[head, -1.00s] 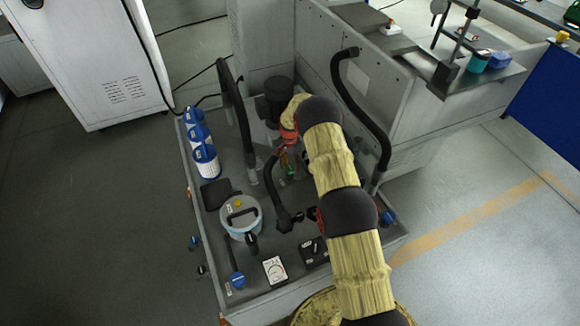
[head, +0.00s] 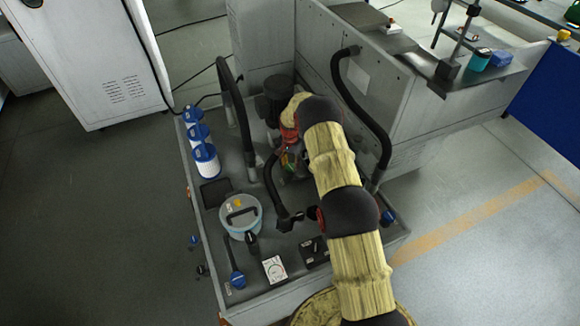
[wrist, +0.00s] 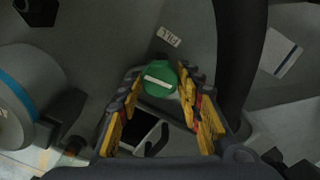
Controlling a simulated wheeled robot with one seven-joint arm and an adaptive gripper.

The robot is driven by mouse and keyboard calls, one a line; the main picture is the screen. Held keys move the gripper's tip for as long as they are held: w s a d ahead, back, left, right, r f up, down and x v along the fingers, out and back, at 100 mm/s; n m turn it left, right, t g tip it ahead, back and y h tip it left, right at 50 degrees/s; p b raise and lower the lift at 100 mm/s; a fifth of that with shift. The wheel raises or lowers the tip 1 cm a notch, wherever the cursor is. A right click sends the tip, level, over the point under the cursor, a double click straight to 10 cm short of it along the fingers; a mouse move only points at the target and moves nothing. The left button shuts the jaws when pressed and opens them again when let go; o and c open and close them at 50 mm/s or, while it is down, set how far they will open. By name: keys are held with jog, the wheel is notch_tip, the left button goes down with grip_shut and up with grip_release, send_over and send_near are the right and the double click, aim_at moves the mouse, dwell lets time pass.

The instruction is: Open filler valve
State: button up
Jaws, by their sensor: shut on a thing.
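A round green knob (wrist: 161,78) with a white bar across its face shows in the wrist view, beside a small white label (wrist: 169,37). I take it for the filler valve's handle. The bar lies nearly level in the picture, tilted slightly. My gripper (wrist: 160,84) has its yellow-padded fingers on both sides of the knob, shut on it. In the head view my gripper (head: 289,162) is low over the grey machine deck (head: 210,270), and my arm hides most of it and the knob.
Black hoses (head: 238,105) (head: 362,110) rise around the gripper, and a dark motor (head: 275,92) stands behind. Open floor lies right.

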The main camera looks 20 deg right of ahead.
aim_at(290, 167)
jog(key=n+b, duration=0.2)
jog(key=n, duration=0.3)
jog(key=n+b, duration=0.1)
jog(key=n, duration=0.4)
dwell(0.5)
jog(key=o, duration=1.2)
jog(key=shift+c, duration=0.2)
jog(key=shift+r, duration=0.1)
notch_tip(290, 167, up, 12)
